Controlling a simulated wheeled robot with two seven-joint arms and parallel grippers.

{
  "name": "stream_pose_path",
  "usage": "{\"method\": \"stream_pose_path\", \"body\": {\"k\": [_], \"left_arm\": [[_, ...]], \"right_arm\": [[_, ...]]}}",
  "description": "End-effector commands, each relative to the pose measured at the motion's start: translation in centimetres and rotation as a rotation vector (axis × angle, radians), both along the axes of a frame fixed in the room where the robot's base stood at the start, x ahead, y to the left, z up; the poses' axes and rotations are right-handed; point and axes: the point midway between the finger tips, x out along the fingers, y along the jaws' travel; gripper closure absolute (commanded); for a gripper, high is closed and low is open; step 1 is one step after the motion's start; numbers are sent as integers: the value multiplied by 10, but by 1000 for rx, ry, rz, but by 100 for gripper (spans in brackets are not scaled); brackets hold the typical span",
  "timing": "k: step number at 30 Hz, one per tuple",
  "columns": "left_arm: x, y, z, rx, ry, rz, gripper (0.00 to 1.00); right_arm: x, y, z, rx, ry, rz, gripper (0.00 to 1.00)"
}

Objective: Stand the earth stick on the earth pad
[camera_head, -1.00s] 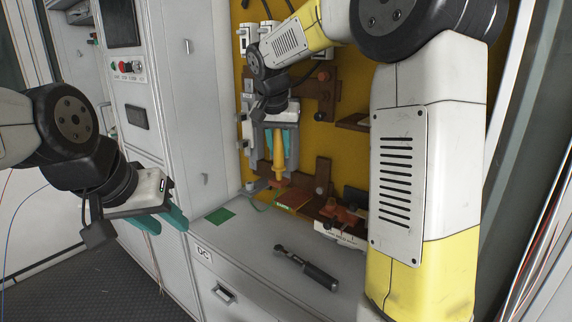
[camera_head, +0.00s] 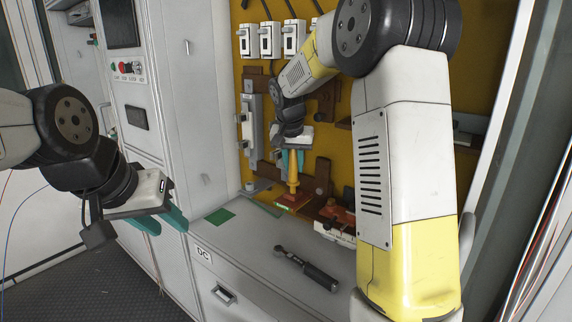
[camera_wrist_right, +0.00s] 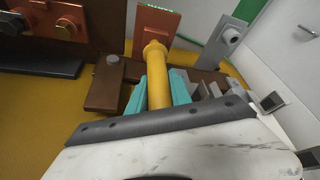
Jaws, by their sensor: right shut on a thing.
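The yellow earth stick (camera_head: 292,170) is upright between the teal fingers of my right gripper (camera_head: 292,162), which is shut on it. The right wrist view shows the stick (camera_wrist_right: 157,78) running out past the fingertips (camera_wrist_right: 158,95). A copper-coloured plate with a green label strip, seemingly the earth pad (camera_head: 300,200), lies at the foot of the yellow panel. It also shows in the wrist view (camera_wrist_right: 152,25). The stick's lower end is over or at this plate; I cannot tell if they touch. My left gripper (camera_head: 160,220) is open and empty at the left.
A black-handled tool (camera_head: 312,273) lies on the grey counter (camera_head: 250,250). Brown brackets (camera_head: 322,172) and a copper-topped block (camera_head: 337,222) stand right of the plate. White fuse units (camera_head: 268,40) line the panel above.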

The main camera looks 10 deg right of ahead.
Motion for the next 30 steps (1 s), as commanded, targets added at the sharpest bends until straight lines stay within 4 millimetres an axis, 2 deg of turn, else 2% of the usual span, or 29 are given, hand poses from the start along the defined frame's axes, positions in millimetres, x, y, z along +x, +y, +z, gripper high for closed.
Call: {"method": "stream_pose_path", "body": {"k": [9, 10, 13, 22, 26, 28, 30], "left_arm": [[0, 0, 0, 0, 0, 0, 64], [0, 0, 0, 0, 0, 0, 64], [0, 0, 0, 0, 0, 0, 64], [0, 0, 0, 0, 0, 0, 64], [0, 0, 0, 0, 0, 0, 64], [0, 0, 0, 0, 0, 0, 64], [0, 0, 0, 0, 0, 0, 64]], "right_arm": [[0, 1, -1, 1, -2, 2, 100], [0, 1, -2, 1, 0, 1, 71], [0, 1, -2, 0, -1, 1, 53], [0, 1, -1, 0, -1, 1, 53], [-2, 2, 7, 1, -2, 2, 53], [-7, 4, 15, 1, -3, 3, 53], [-22, 9, 13, 1, -1, 6, 53]]}}
